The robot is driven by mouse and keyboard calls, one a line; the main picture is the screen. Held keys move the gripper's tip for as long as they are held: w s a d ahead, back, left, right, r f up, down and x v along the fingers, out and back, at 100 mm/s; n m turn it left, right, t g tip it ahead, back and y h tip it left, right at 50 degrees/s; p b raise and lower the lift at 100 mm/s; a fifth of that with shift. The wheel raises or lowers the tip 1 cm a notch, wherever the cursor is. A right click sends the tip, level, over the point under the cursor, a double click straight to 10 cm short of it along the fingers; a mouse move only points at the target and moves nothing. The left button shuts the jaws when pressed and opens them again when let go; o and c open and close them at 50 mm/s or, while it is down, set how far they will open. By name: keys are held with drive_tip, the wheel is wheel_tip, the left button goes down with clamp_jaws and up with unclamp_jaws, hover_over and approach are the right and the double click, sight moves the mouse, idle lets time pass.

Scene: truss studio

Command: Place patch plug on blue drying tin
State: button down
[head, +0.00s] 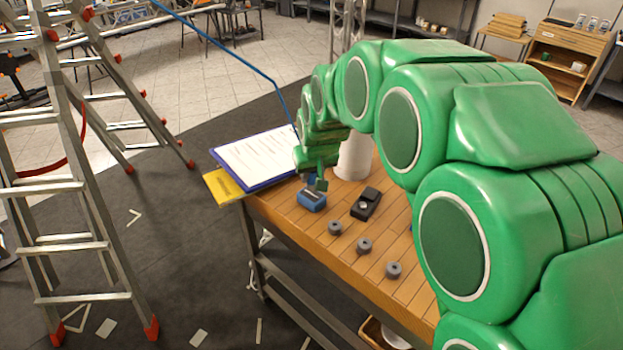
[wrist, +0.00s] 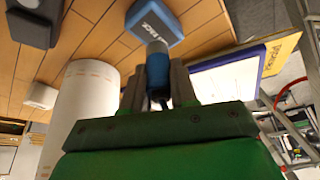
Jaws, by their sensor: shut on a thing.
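My gripper (wrist: 158,85) is shut on the patch plug (wrist: 157,68), a small cylinder with a blue body and a dark end. The plug points away from the wrist, toward the blue drying tin (wrist: 152,20), a blue block-like tin with pale lettering. In the head view my gripper (head: 320,182) is at the far end of the bench, just above the blue drying tin (head: 311,199). The plug is mostly hidden there by the gripper. I cannot tell whether the plug touches the tin.
A white cylinder (head: 353,160) stands close behind my gripper. A black device (head: 366,203) and three grey rings (head: 364,245) lie on the wooden bench. A blue clipboard (head: 255,158) and a yellow pad (head: 222,187) overhang the left end. A ladder (head: 70,215) stands left.

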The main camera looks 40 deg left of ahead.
drive_tip(key=shift+f, duration=1)
drive_tip(key=shift+f, duration=0.1)
drive_tip(key=c, duration=0.9)
unclamp_jaws()
drive_tip(key=v, duration=1.2)
drive_tip(key=shift+d, duration=0.1)
